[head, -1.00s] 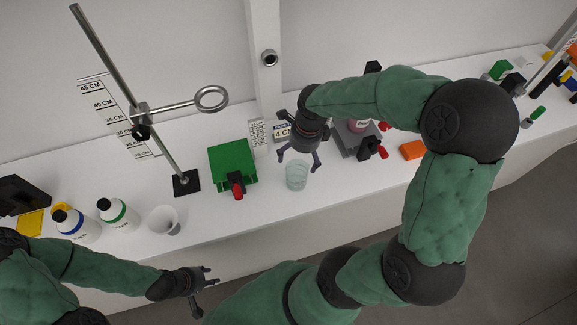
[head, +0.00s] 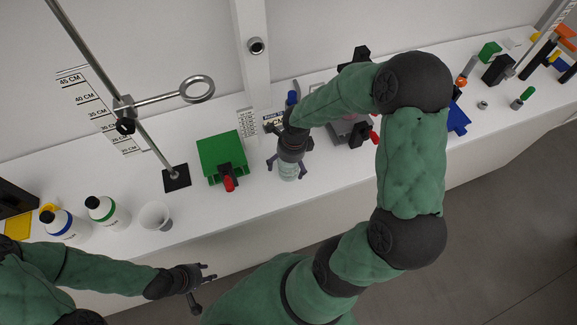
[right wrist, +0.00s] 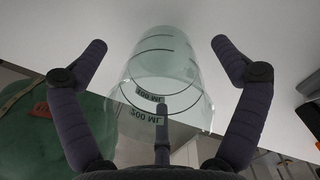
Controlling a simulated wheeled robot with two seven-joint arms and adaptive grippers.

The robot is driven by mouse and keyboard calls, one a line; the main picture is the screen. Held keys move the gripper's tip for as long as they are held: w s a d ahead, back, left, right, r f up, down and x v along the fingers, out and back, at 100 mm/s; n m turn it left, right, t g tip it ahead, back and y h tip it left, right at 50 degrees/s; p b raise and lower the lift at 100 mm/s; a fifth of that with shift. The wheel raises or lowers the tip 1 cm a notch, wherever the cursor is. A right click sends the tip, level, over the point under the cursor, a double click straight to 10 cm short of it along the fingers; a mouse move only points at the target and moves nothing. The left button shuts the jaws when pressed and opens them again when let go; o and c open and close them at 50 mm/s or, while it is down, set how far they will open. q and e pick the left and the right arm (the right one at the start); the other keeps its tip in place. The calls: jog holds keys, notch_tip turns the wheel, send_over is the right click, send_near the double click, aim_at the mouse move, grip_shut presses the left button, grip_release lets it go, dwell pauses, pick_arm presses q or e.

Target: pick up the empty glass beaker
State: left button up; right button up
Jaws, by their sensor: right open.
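The clear glass beaker (head: 289,171) stands on the white bench, below my right gripper; its upper part is hidden by the gripper in the head view. In the right wrist view the beaker (right wrist: 162,75), with dark ring marks and printed lettering, lies between the spread fingers. It looks empty. My right gripper (head: 287,168) is open, with a finger on each side of the beaker and a visible gap to the glass on both sides (right wrist: 160,55). My left gripper (head: 207,277) is off the bench's front edge, its fingers apart and empty.
A green box (head: 222,157) with a red-tipped clamp is left of the beaker. A ring stand (head: 176,178), a white cup (head: 155,215) and two white bottles (head: 106,212) stand further left. A scale with a dark clamp (head: 350,130) is to the right, partly behind my arm.

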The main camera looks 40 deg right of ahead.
jog(key=c, duration=1.3)
jog(key=shift+o, duration=0.2)
jog(key=shift+r, duration=0.4)
notch_tip(320, 180, up, 2)
jog(key=shift+r, duration=0.1)
jog(key=shift+s+a+r+p, duration=1.25)
jog(key=shift+s+a+r, duration=3.6)
jog(key=shift+s+r, duration=0.2)
